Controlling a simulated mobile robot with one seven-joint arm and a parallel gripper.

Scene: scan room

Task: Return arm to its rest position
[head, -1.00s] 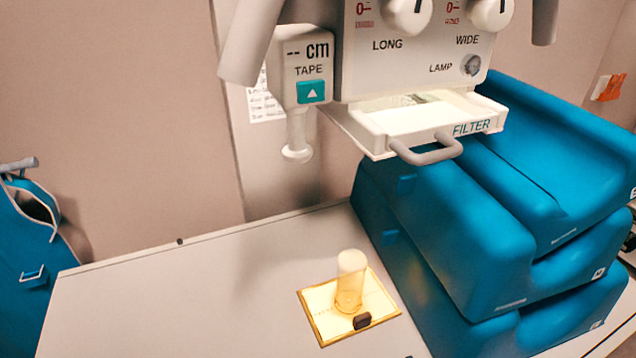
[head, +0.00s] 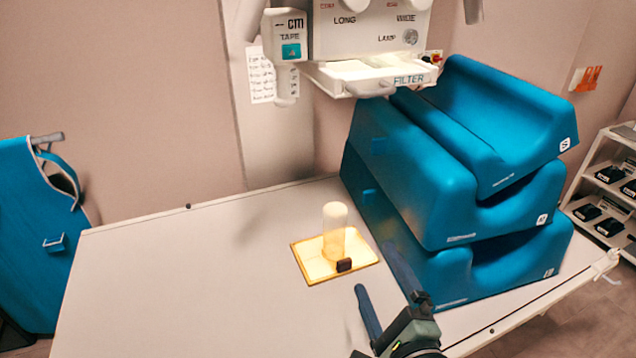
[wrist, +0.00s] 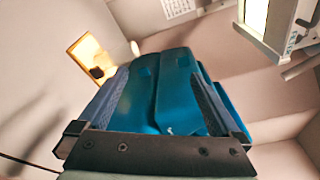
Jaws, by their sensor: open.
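My gripper (head: 388,290) shows at the bottom of the head view, in front of the stacked blue cushions and above the table's near right part. Its two fingers are spread apart with nothing between them. In the wrist view my gripper (wrist: 165,85) is also open, with the blue cushions filling the space behind the fingers. My arm's links are mostly out of view below the frame.
Blue cushions (head: 410,190) stand stacked on the table (head: 180,290). A lit square plate (head: 308,266) bears a pale cylinder (head: 334,228) and a small dark block (head: 344,265). The filter tray (head: 350,78) hangs above. A shelf (head: 590,190) stands right. The table's left side is clear.

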